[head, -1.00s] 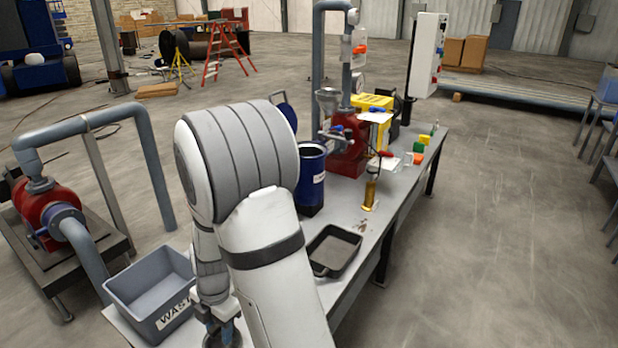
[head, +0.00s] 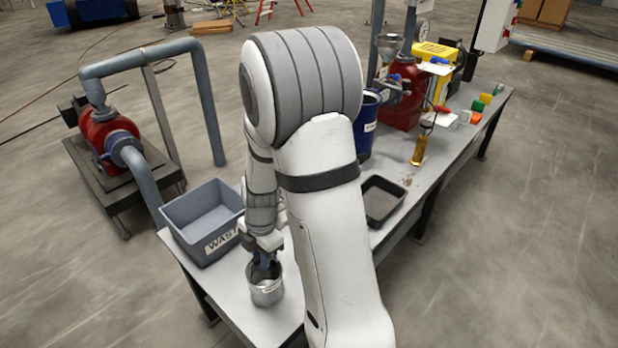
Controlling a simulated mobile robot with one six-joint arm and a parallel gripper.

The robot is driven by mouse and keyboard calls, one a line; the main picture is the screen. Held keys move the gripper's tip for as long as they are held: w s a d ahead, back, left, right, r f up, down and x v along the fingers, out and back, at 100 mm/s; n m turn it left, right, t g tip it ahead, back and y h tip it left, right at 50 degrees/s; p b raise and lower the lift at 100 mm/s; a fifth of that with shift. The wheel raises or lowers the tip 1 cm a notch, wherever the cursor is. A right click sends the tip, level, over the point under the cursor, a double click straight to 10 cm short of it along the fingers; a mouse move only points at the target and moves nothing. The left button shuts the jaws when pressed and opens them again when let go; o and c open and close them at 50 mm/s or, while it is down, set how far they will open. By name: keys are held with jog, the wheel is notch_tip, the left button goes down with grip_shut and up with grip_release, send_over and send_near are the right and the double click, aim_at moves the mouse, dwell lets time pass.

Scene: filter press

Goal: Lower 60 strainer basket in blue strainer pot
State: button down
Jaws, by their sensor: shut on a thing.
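A silvery metal basket (head: 267,291) is at the near end of the grey table. No number on it can be read. My gripper (head: 266,264) points down at the top of the basket and is shut on it, at its upper part. The exact grip is too small to make out. I cannot tell whether the basket's bottom touches the table. The blue strainer pot (head: 367,137) stands farther back on the table, partly hidden behind my arm. It has a white label, and its opening is mostly hidden from here.
A grey waste bin (head: 203,252) stands left of the basket. A black tray (head: 400,205) lies right of my arm, with a brass cylinder (head: 419,150) beyond it. A red machine (head: 405,105) stands behind the pot. Bare table (head: 235,290) shows around the basket.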

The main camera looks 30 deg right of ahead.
jog(key=shift+r+p, duration=1.9)
jog(key=shift+p, duration=1.75)
notch_tip(320, 180, up, 4)
jog(key=p, duration=0.5)
jog(key=shift+r, duration=0.35)
